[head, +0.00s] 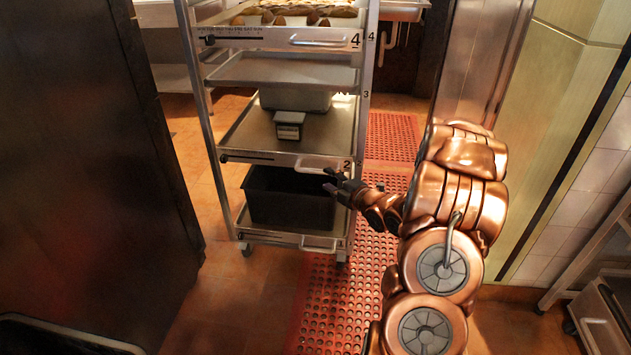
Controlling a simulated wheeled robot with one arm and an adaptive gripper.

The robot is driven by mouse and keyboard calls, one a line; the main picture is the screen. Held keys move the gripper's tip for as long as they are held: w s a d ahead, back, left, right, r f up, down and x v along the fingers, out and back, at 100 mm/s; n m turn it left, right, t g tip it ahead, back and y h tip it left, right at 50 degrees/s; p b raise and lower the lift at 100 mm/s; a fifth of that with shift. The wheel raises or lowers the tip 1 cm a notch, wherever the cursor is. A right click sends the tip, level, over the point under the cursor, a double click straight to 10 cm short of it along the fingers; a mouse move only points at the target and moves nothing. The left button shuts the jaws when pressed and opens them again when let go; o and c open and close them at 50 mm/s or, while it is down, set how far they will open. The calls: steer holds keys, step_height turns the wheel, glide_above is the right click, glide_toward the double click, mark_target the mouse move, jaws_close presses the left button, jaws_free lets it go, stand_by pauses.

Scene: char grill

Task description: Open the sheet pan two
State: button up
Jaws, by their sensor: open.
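A wheeled metal rack holds several numbered sheet pans. Sheet pan two (250,143) sits level in the rack, with the number 2 on its front edge and a bar handle (318,163) at the right of that edge. A small grey box (289,126) and a larger grey container stand on it. My gripper (331,180) is open and empty, just below and in front of the handle, near the right post. I cannot tell whether a finger touches the handle.
A black bin (288,199) stands on the lowest pan (290,239). Pan four (280,35) above holds bread; pan three (285,70) shows no load. A dark panel (95,150) stands at left. Red perforated mat (330,300) and tiled floor (225,310) lie in front.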

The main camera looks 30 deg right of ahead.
mark_target(316, 172)
steer(key=shift+w+a+f+b, duration=0.1)
steer(key=shift+w+f+b, duration=0.1)
steer(key=shift+w, duration=0.85)
steer(key=shift+w+a+f+b, duration=0.1)
steer(key=shift+w+a+f, duration=0.05)
steer(key=shift+w, duration=0.85)
steer(key=shift+w+a+f+b, duration=0.1)
steer(key=shift+w+f, duration=0.1)
steer(key=shift+w, duration=0.85)
steer(key=shift+w+f, duration=0.1)
steer(key=shift+w, duration=0.6)
steer(key=shift+c, duration=0.3)
jaws_close()
